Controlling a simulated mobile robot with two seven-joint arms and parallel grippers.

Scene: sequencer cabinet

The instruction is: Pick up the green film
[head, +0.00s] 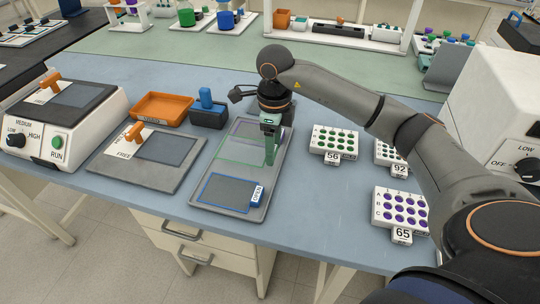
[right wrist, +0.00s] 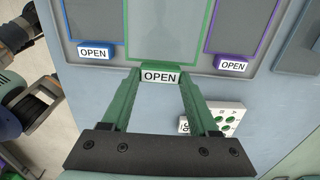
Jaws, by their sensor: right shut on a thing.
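The green film (right wrist: 170,30) is a clear sheet with a green edge and a green "OPEN" tab (right wrist: 160,76). It also shows in the head view (head: 243,141), on the long grey tray (head: 196,190). My right gripper (head: 269,150) is shut on this tab; in the right wrist view its green fingers (right wrist: 160,82) close on either side of the tab. I cannot tell whether the film is raised off the tray. The blue film (head: 229,191) lies at the tray's near end; the purple film (right wrist: 238,28) is on the green film's other side. My left gripper is out of view.
Left of the tray are a grey plate with an orange handle (head: 135,133), an orange bin (head: 162,108) and a blue-handled block (head: 207,108). White well blocks 56 (head: 333,141), 92 (head: 390,151) and 65 (head: 400,206) stand to the right.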

